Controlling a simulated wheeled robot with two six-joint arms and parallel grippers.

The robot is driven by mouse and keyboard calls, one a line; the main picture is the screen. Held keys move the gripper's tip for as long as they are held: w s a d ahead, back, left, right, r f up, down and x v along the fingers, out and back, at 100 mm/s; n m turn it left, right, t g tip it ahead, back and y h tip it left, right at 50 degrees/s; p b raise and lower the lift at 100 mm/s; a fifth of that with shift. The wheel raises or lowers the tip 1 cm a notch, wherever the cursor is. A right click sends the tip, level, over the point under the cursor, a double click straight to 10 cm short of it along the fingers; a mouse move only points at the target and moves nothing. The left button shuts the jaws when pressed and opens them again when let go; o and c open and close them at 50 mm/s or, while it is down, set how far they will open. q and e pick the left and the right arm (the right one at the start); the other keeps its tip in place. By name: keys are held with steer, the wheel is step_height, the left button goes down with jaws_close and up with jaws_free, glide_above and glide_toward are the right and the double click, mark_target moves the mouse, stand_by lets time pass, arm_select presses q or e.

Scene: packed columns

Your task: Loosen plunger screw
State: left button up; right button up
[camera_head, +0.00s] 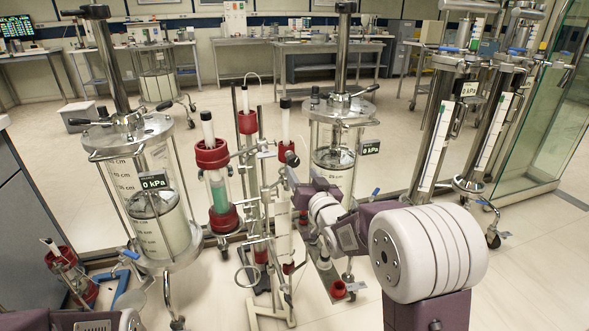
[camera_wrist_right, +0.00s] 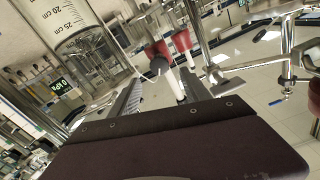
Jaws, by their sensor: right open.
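Slim glass columns with red collars stand on a metal stand in the middle of the head view. The centre column (camera_head: 284,215) has a white plunger rod (camera_head: 285,125) with a black top. A black knob (camera_head: 292,159) sits beside its red collar. My right gripper (camera_head: 291,176) is close to this knob; contact cannot be told. In the right wrist view the open jaws (camera_wrist_right: 159,82) have a white rod with a dark end (camera_wrist_right: 176,82) showing between them. Which part is the plunger screw is not certain. My left gripper is out of view.
A large clear column (camera_head: 150,195) with a 0 kPa display stands at left, another (camera_head: 335,150) behind my right arm. Steel columns (camera_head: 440,130) and a glass panel (camera_head: 535,110) are at right. A second red-collared column (camera_head: 218,190) stands close left of the centre one.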

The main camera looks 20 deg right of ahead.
mark_target(295, 163)
steer(key=w+b, duration=0.1)
steer(key=w, duration=0.6)
steer(key=shift+a+f, duration=0.1)
steer(key=shift+a, duration=0.05)
jaws_close()
